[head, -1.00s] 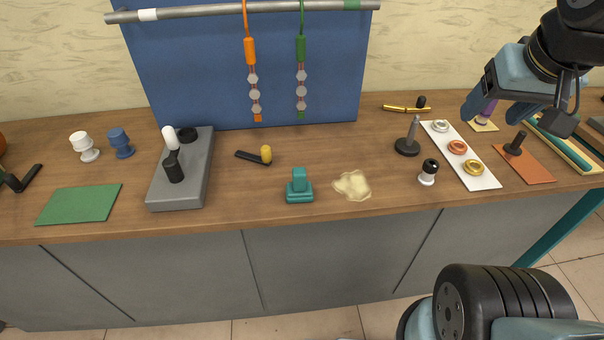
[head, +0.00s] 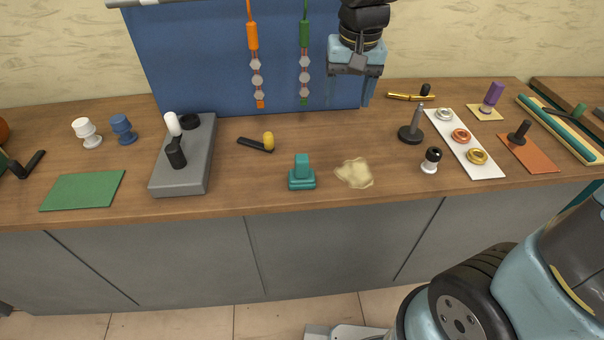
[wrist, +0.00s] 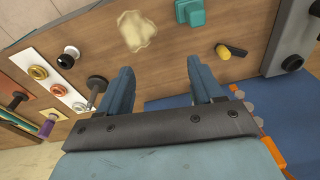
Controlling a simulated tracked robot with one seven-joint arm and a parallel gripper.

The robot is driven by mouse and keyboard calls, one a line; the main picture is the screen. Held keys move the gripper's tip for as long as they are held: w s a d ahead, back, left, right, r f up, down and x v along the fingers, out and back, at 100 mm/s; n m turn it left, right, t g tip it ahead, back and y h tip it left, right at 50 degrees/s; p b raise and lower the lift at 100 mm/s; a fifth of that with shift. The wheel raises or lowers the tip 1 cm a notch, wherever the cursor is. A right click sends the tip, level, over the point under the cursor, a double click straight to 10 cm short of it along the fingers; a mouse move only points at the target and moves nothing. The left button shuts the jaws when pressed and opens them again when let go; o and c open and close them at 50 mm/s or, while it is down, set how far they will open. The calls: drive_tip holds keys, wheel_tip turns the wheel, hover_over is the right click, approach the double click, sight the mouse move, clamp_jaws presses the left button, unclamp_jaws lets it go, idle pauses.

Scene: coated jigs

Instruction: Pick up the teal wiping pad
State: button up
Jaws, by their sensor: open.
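The teal wiping pad (head: 302,173) stands upright on the wooden bench near its front edge, with a block-shaped grip on a wider base. It also shows in the wrist view (wrist: 190,13) at the top, beyond my fingertips. My gripper (head: 350,100) is open and empty, in front of the blue back panel, above and behind the pad and to its right. In the wrist view my two fingers (wrist: 203,75) are spread apart with nothing between them. A pale yellow spill or patch (head: 355,173) lies just right of the pad.
A black-and-yellow handled part (head: 257,144) lies left of and behind the pad. A grey block (head: 182,178) with posts stands further left. A dark peg stand (head: 411,133), a white-and-black knob (head: 431,160) and a white ring strip (head: 484,168) are on the right. Cords hang on the panel.

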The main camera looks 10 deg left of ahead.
drive_tip(key=g, duration=0.1)
hover_over(302, 157)
drive_tip(key=s, duration=0.1)
wheel_tip(302, 157, down, 6)
drive_tip(key=shift+n+h, duration=0.3)
wheel_tip(302, 157, down, 8)
drive_tip(key=shift+a+r, duration=0.15)
drive_tip(key=shift+r, duration=0.05)
drive_tip(key=shift+w+f, duration=0.25)
drive_tip(key=shift+f, duration=0.85)
drive_tip(key=shift+w+f, duration=0.25)
drive_tip(key=shift+f, duration=1.6)
